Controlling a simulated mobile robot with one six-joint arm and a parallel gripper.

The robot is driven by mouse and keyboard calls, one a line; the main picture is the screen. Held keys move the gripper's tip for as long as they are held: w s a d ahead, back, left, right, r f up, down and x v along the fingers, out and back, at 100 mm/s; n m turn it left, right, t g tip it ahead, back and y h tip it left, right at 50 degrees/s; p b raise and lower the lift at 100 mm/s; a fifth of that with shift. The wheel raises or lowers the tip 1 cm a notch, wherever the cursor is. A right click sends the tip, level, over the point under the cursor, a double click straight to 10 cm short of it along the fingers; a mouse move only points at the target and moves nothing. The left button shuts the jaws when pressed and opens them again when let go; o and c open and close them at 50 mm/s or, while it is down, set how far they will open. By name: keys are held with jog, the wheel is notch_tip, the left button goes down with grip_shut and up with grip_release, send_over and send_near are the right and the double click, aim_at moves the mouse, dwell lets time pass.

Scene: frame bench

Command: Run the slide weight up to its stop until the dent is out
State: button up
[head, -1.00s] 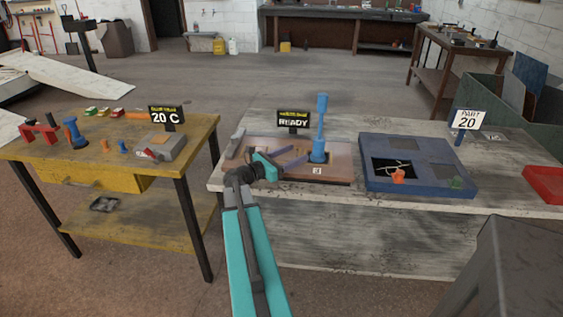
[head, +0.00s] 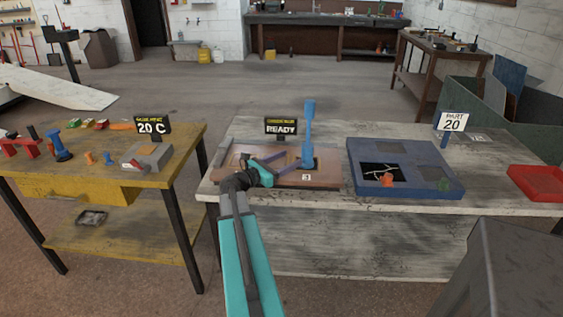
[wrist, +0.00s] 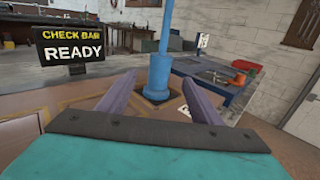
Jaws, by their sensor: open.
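The slide weight (head: 307,154) is a blue cylinder low on an upright blue rod with a thicker blue stop (head: 309,110) at its top. The rod stands on a brownish panel (head: 240,155) on the grey bench. In the wrist view the weight (wrist: 159,78) sits near the panel, and the stop is out of frame. My gripper (head: 297,157) is open, its purple fingers reaching out level above the panel. In the wrist view the fingers (wrist: 157,84) lie to either side of the weight, with gaps visible. I cannot make out the dent.
A "CHECK BAR READY" sign (wrist: 74,48) stands behind the panel on the left. A blue tray (head: 357,172) with an orange item lies to the right, then a "PART 20" sign (head: 453,122) and a red bin (head: 537,183). A yellow table (head: 100,190) with small tools stands left.

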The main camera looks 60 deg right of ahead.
aim_at(303, 152)
jog(key=p+x, duration=0.2)
jog(key=x, duration=0.8)
jog(key=shift+s+d, duration=0.15)
jog(key=shift+d, duration=0.2)
jog(key=c, duration=1.5)
jog(key=shift+o, duration=0.2)
jog(key=shift+r+p, duration=3.15)
jog(key=shift+r, duration=2.25)
jog(key=shift+f, duration=0.2)
